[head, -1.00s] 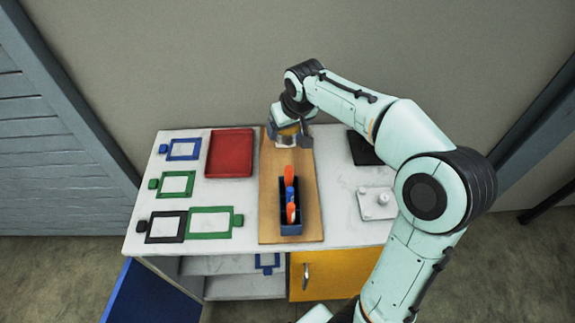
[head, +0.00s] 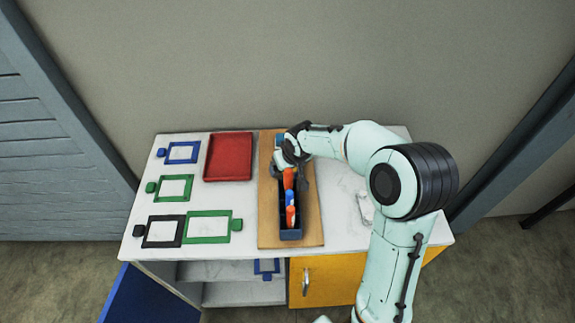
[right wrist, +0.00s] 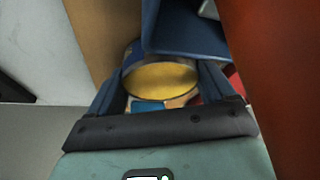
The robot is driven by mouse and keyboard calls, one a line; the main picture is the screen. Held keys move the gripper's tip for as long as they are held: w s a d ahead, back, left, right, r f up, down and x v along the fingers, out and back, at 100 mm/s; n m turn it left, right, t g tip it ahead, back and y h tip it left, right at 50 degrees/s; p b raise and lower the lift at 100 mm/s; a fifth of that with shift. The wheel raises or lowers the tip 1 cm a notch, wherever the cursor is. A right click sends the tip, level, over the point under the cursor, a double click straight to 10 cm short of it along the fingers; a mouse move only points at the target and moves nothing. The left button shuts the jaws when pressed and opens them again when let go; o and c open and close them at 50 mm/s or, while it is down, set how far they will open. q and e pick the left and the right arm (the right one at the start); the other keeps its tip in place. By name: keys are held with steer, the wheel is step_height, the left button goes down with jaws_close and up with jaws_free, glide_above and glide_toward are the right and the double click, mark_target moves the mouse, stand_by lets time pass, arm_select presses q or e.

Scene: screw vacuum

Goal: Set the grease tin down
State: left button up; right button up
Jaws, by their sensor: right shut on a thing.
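My right gripper (head: 291,178) is over the far end of a dark blue tool box (head: 291,234) on the wooden board (head: 268,236). In the right wrist view its fingers are shut on the grease tin (right wrist: 160,80), which has a yellow top and a blue side. In the head view the gripper hides the tin. A blue surface (right wrist: 190,28) is close beyond the tin in the wrist view. I cannot tell whether the tin touches anything below. My left gripper is not in view.
Red-orange and blue tool handles (head: 290,200) stick up in the box. A red tray (head: 228,157) lies left of the board, with several coloured frames (head: 208,227) farther left. My right arm covers part of the right side.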

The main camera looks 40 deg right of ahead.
steer(key=shift+f, duration=0.1)
steer(key=o, duration=1.1)
steer(key=shift+o, duration=0.2)
steer(key=shift+r, duration=0.4)
steer(key=v, duration=1.1)
steer(key=shift+s+r, duration=0.2)
steer(key=shift+s, duration=0.1)
steer(key=shift+a, duration=0.1)
